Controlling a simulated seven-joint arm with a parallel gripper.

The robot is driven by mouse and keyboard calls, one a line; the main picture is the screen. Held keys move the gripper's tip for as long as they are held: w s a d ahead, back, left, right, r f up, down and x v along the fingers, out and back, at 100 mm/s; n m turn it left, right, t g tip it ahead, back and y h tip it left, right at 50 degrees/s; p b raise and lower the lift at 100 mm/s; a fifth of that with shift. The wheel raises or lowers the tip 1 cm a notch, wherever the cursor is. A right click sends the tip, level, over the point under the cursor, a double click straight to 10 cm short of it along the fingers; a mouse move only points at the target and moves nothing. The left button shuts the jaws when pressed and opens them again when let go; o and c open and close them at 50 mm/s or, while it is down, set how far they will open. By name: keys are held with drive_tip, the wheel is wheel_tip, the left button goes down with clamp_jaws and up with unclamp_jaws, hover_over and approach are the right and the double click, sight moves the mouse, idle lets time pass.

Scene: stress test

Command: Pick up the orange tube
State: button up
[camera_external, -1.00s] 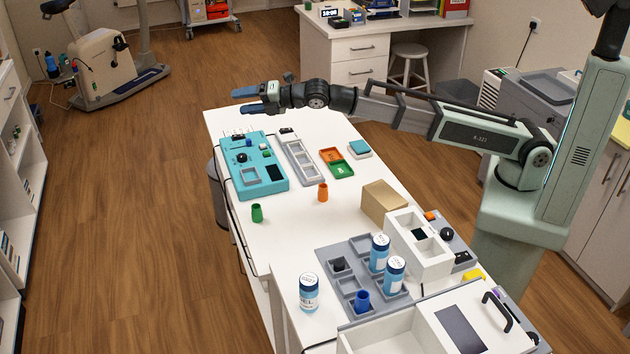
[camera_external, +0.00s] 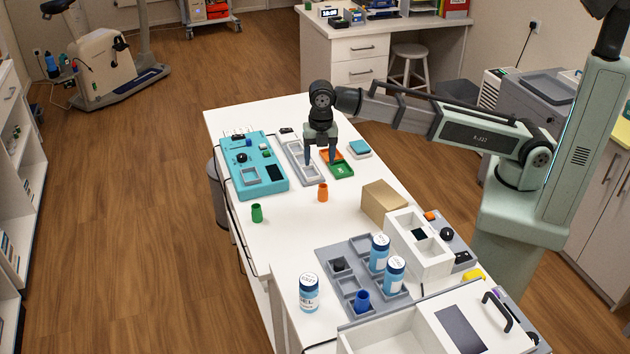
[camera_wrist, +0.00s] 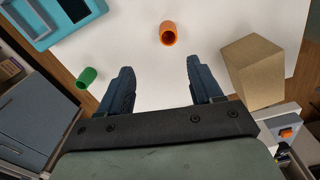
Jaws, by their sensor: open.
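The orange tube (camera_external: 323,192) stands upright on the white table (camera_external: 290,222), right of the green tube (camera_external: 257,213). My gripper (camera_external: 321,160) points down with its fingers apart and empty. In the external view it appears beyond the orange tube, above the tray area. In the wrist view the orange tube (camera_wrist: 168,33) is ahead of my open fingers (camera_wrist: 162,85), near the middle between them. The green tube (camera_wrist: 87,76) is left of the fingers there.
A cardboard box (camera_external: 384,203) stands right of the orange tube and shows close to my right finger in the wrist view (camera_wrist: 258,70). A teal panel (camera_external: 258,165) and orange and green trays (camera_external: 343,170) lie behind. The table around the tube is clear.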

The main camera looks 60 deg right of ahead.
sight(323, 191)
drive_tip(key=f, duration=0.8)
drive_tip(key=shift+s+d+f, duration=0.15)
drive_tip(key=shift+s+f, duration=0.05)
drive_tip(key=shift+f, duration=0.15)
drive_tip(key=shift+s+d+f, duration=0.15)
drive_tip(key=shift+d+f, duration=0.05)
drive_tip(key=shift+f, duration=0.5)
drive_tip(key=shift+d+f, duration=0.15)
drive_tip(key=shift+f, duration=1.75)
drive_tip(key=c, duration=1.1)
drive_tip(key=shift+r, duration=0.1)
